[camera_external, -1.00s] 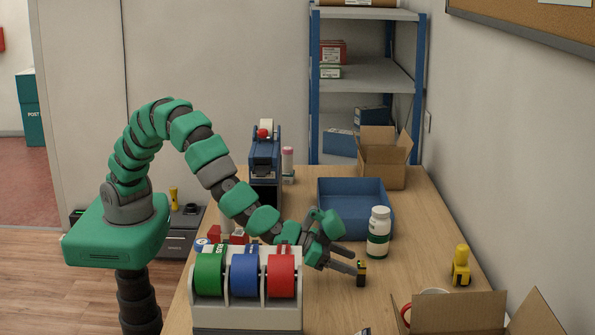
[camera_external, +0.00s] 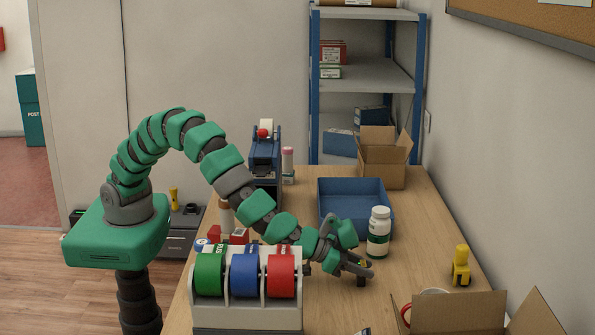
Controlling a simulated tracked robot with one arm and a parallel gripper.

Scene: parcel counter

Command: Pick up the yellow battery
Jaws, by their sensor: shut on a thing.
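The yellow battery (camera_external: 361,280) stands upright on the table, right of the tape dispenser. It shows as a small dark body with a bit of yellow near its top, and the fingers hide part of it. My gripper (camera_external: 363,268) is around the battery's upper part and shut on it. The battery's lower end appears to be at the table surface; I cannot tell whether it is lifted at all.
A white bottle (camera_external: 379,232) stands close behind my gripper. A blue tray (camera_external: 356,206) lies farther back. The tape dispenser (camera_external: 246,318) with three rolls is at the front left. A yellow tool (camera_external: 461,266) and an open cardboard box (camera_external: 455,313) are at the right.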

